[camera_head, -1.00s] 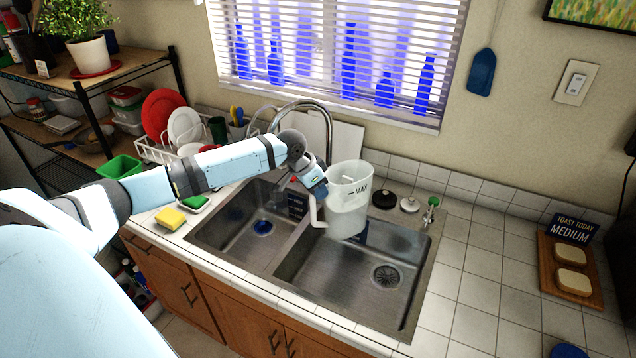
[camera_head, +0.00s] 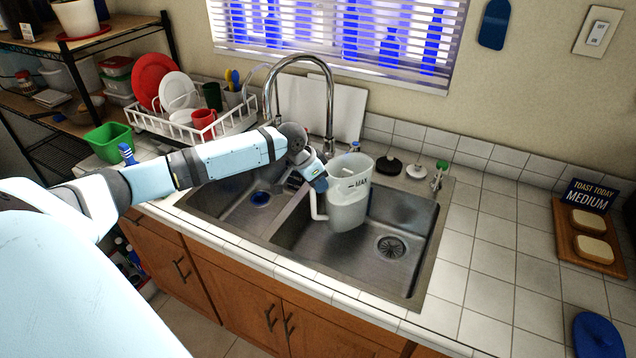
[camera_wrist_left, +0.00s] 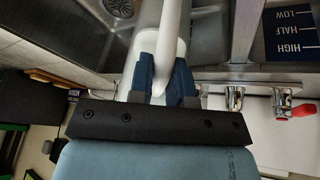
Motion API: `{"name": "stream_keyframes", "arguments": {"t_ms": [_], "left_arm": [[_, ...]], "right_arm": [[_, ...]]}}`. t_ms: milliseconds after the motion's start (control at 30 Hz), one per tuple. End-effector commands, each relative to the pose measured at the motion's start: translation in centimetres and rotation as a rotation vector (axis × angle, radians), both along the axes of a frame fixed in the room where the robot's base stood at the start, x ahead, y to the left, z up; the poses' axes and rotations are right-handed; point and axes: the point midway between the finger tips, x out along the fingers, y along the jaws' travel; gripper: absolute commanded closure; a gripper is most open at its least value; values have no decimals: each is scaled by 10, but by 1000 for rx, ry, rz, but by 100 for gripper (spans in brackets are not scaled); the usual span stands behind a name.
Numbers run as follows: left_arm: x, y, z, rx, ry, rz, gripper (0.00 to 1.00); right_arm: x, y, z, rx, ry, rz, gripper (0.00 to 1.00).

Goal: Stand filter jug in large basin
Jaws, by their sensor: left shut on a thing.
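The filter jug (camera_head: 350,204) is a translucent white pitcher with a MAX mark, roughly upright, its handle to the left. My left gripper (camera_head: 319,185) is shut on that handle. In the left wrist view the blue fingers (camera_wrist_left: 164,84) close on both sides of the white handle (camera_wrist_left: 172,35). The jug shows over the back left part of the large basin (camera_head: 350,258), the right one, near the divider. I cannot tell whether its bottom touches the basin floor. My right gripper is not in view.
The smaller basin (camera_head: 232,207) lies left of the divider, with the tap (camera_head: 329,110) behind. A black stopper (camera_head: 388,166), a white one and a green-topped bottle (camera_head: 439,175) line the back rim. The large basin's drain (camera_head: 391,247) and right side are clear.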

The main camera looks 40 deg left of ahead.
Motion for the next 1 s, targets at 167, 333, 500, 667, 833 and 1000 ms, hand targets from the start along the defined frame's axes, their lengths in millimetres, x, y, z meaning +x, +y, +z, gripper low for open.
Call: {"name": "stream_keyframes", "arguments": {"t_ms": [167, 333, 500, 667, 833, 1000], "left_arm": [[1, 0, -24, 0, -3, 0, 100], [1, 0, -35, 0, -1, 0, 100], [1, 0, -44, -1, -2, 0, 100], [1, 0, -47, -1, -3, 0, 100], [1, 0, -47, -1, -3, 0, 100], [1, 0, -47, -1, -3, 0, 100]], "right_arm": [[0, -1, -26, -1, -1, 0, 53], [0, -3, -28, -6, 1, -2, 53], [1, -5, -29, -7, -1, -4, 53], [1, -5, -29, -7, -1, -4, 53], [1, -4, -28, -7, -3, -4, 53], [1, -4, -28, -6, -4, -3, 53]]}}
